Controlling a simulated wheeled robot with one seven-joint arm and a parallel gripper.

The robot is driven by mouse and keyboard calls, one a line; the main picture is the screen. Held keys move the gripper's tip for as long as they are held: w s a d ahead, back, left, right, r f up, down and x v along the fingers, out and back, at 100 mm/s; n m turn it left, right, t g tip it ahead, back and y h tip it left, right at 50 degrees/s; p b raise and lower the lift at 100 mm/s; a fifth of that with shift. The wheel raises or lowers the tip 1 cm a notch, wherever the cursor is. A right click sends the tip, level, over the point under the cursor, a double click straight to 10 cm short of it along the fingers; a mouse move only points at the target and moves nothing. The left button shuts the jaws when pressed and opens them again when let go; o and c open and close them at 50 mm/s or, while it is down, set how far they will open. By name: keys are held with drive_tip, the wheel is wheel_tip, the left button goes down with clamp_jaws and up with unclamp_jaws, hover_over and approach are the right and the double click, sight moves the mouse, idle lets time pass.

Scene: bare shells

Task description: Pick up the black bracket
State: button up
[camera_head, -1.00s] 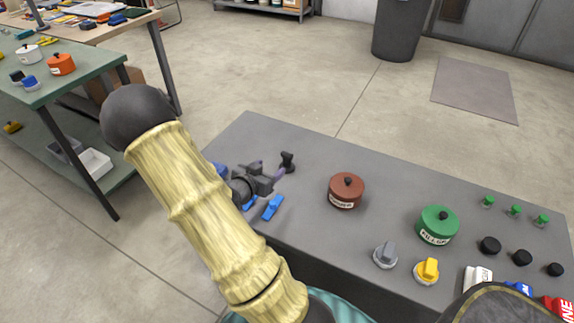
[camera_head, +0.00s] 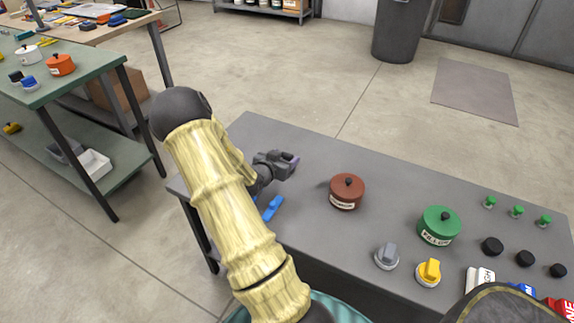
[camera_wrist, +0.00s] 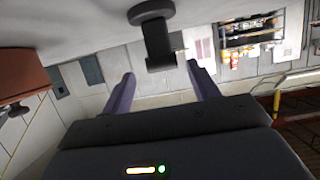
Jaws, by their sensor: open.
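The black bracket (camera_wrist: 155,35) shows in the wrist view as a dark piece with a round flange, a short stem and a blocky end. It stands against the grey table top (camera_wrist: 70,22), which fills the upper part of that tilted view. My gripper (camera_wrist: 161,76) is open, with its two purple-grey fingers apart. The bracket's blocky end appears between and just above the fingertips, with no contact visible. In the head view my gripper (camera_head: 288,163) is low over the left part of the table (camera_head: 330,160), and I cannot make out the bracket there.
A blue piece (camera_head: 272,208) lies beside my arm. A red-brown lidded pot (camera_head: 346,192) stands right of my gripper, with a green pot (camera_head: 439,226), grey knob (camera_head: 387,257) and yellow knob (camera_head: 429,272) farther right. The table between gripper and red-brown pot is clear.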

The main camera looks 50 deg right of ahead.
sight(286, 154)
drive_tip(key=x, duration=0.5)
drive_tip(key=shift+w, duration=0.25)
drive_tip(key=shift+c, duration=0.4)
drive_tip(key=c, duration=1.2)
wheel_tip(286, 154, up, 10)
drive_tip(key=shift+p, duration=0.65)
